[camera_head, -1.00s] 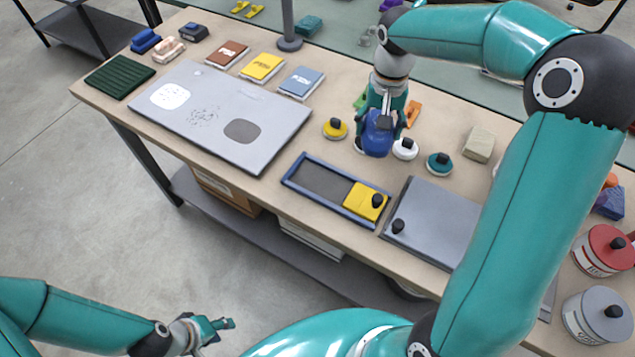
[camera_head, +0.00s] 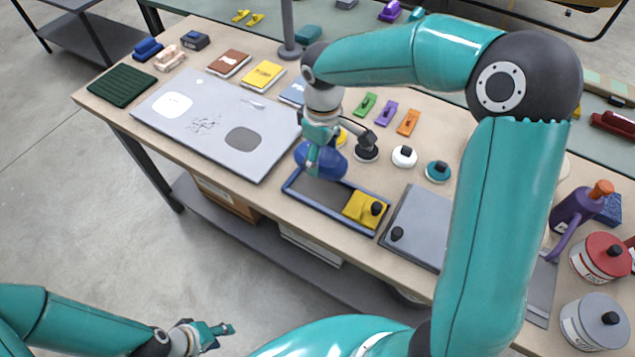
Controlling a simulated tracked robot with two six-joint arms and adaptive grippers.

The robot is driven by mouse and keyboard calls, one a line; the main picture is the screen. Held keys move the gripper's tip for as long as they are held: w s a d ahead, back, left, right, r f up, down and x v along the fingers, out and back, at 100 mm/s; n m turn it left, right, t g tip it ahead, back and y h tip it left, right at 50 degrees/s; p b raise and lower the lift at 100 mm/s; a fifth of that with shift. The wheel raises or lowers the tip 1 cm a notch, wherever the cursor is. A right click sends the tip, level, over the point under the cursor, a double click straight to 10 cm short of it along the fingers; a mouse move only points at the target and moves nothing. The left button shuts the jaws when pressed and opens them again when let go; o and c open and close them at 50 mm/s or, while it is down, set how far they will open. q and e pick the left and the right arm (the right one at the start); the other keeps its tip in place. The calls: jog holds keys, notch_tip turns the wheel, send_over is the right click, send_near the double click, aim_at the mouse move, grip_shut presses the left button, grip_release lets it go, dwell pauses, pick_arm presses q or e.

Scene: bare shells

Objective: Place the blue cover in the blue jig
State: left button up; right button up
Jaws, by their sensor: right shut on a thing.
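A round, dark blue cover (camera_head: 331,166) is held tilted in my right gripper (camera_head: 318,146), which is shut on it. They are over the far left part of the blue jig (camera_head: 359,225), a blue-rimmed tray with a dark floor. The cover seems to be above the tray, though touching cannot be ruled out. A yellow square piece (camera_head: 360,207) with a black knob sits in the tray's right end. The gripper and cover hide the tray's far left corner. My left gripper (camera_head: 222,334) is off the table at lower left, empty, and its fingers look apart.
Knobbed discs in black, white (camera_head: 404,157) and teal (camera_head: 438,172) stand right of the gripper. A grey panel (camera_head: 259,168) lies left of the tray and a dark grey plate (camera_head: 424,225) right of it. Pots (camera_head: 596,320) and a purple pitcher (camera_head: 571,213) stand at far right.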

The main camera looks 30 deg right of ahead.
aim_at(322, 191)
notch_tip(322, 191, down, 11)
jog(key=shift+r+p, duration=0.2)
jog(key=shift+p, duration=0.25)
jog(key=shift+f, duration=0.1)
jog(key=shift+s+f+b, duration=0.15)
jog(key=shift+f+b, duration=0.15)
jog(key=shift+b, duration=0.25)
jog(key=shift+s+a+f, duration=0.1)
jog(key=shift+s+f, duration=0.05)
jog(key=shift+f, duration=0.1)
jog(key=c, duration=0.3)
jog(key=o, duration=1.3)
jog(key=shift+o, duration=0.9)
jog(key=shift+w+f, duration=0.2)
jog(key=shift+w, duration=0.1)
jog(key=shift+r, duration=0.25)
